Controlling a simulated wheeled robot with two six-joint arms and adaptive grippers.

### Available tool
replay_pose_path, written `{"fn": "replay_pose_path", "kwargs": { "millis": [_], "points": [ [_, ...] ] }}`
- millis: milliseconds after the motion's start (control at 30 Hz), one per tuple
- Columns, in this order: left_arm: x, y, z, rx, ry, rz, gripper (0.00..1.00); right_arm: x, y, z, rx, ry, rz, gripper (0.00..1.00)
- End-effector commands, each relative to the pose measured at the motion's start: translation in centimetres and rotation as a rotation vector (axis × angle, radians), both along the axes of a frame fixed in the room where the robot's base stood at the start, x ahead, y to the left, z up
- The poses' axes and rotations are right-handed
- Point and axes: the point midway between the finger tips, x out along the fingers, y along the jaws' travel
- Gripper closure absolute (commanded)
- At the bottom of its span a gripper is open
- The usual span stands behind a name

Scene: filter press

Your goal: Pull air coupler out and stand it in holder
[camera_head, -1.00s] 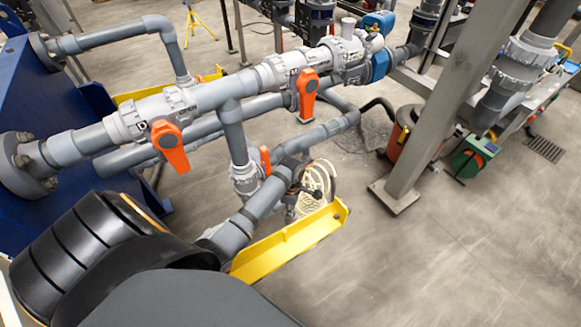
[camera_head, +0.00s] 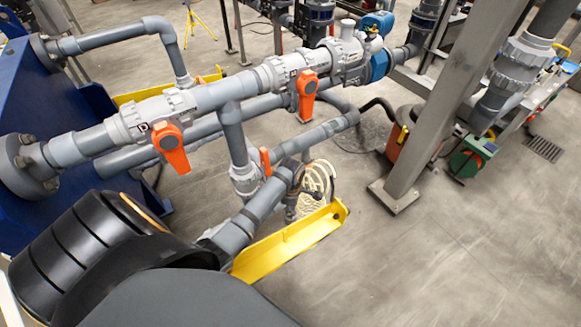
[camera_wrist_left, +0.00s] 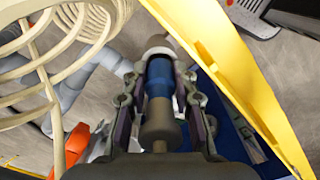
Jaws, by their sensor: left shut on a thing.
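The air coupler (camera_wrist_left: 160,128) shows in the left wrist view as a grey-brown cylinder with a blue band and a paler far end. My left gripper (camera_wrist_left: 160,82) is shut on it, with one finger along each side. Whether the far end of the coupler is still joined to anything cannot be told. In the head view the gripper and coupler are not clearly made out among the dark parts by the pipes. I cannot identify the holder. My right gripper is not in view.
A yellow rail (camera_head: 295,240) runs close to the coupler, as does a cream coiled hose (camera_head: 318,180). Grey pipes with orange-handled valves (camera_head: 170,147) cross the left. A steel post (camera_head: 425,120) stands at right. Floor at lower right (camera_head: 460,265) is clear.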

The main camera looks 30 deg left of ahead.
Motion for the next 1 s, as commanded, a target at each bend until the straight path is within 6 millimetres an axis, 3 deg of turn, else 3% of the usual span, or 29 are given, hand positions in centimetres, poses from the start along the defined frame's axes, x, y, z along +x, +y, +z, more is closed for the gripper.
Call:
{"fn": "replay_pose_path", "kwargs": {
  "millis": [467, 967, 1000],
  "points": [
    [0.0, 0.0, 0.0, -0.001, -0.001, 0.000, 1.00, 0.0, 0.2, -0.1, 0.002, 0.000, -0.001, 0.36],
    [0.0, 0.0, -1.4, -0.001, 0.000, 0.000, 1.00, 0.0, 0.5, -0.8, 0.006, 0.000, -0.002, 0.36],
    [0.0, 0.0, -1.3, -0.001, -0.001, 0.000, 0.69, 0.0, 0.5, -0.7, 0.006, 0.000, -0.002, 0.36]
  ]
}}
